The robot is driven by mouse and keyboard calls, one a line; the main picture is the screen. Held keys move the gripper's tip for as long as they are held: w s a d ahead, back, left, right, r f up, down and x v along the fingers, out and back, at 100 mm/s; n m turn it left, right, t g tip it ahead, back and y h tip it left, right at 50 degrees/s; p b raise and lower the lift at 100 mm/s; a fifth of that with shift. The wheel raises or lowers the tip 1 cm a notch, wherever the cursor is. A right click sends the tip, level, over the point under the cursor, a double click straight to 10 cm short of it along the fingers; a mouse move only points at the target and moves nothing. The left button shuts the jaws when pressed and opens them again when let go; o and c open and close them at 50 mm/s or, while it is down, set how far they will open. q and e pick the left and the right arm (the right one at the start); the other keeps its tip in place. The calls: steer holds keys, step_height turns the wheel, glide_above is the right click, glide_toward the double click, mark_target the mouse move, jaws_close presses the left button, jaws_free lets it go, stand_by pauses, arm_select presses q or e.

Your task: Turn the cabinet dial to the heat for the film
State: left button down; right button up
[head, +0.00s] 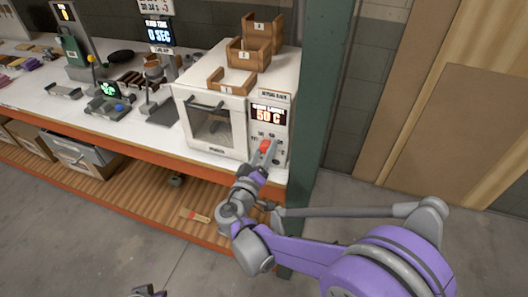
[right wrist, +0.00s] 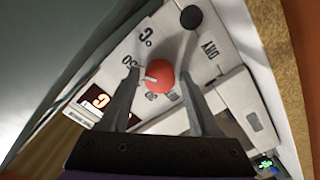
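The white drying cabinet (head: 247,82) stands at the right end of the bench, with a glass door and a control panel. Its display (head: 268,114) reads 50 C. The red dial (right wrist: 160,75) has a white pointer mark; printed labels surround it, partly hidden by my fingers. My right gripper (head: 264,149) is at the panel. In the right wrist view its two fingers (right wrist: 160,80) stand on either side of the dial, with a gap visible on each side. Only a small piece of my left gripper (head: 148,292) shows at the bottom edge of the head view.
Wooden trays (head: 248,54) with number labels sit on the cabinet. A green post (head: 316,100) stands just right of it. A black round knob (right wrist: 191,17) is on the panel near the dial. Several devices, one display (head: 160,32) reading 0 SEC, stand left on the bench.

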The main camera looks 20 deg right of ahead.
steer(key=shift+o, duration=0.8)
steer(key=v, duration=1.1)
steer(key=shift+b, duration=0.45)
steer(key=shift+w+d, duration=0.1)
steer(key=shift+d, duration=0.05)
